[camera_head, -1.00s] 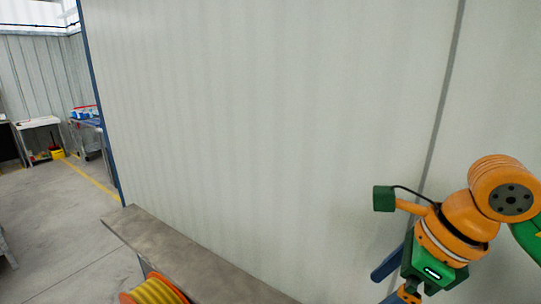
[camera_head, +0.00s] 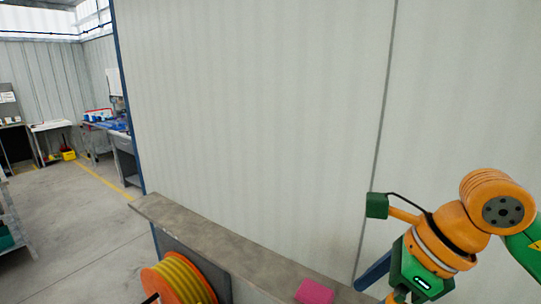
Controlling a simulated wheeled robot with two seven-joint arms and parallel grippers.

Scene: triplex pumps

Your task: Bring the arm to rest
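My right arm comes in from the right, orange and green, in front of the pale wall. The visible part of my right gripper (camera_head: 384,284) is at the lower right, below the green wrist block; a dark blue part points down and left, and the lower end is cut off by the picture edge. I cannot tell whether it is open or shut, or whether it holds anything. My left arm and gripper are not in view.
A narrow grey-brown ledge (camera_head: 215,240) runs along the pale wall (camera_head: 250,120). A pink object (camera_head: 314,292) lies on it. An orange reel with yellow hose (camera_head: 178,282) is below the ledge. Benches (camera_head: 108,127) stand far left, and the floor (camera_head: 85,220) between is open.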

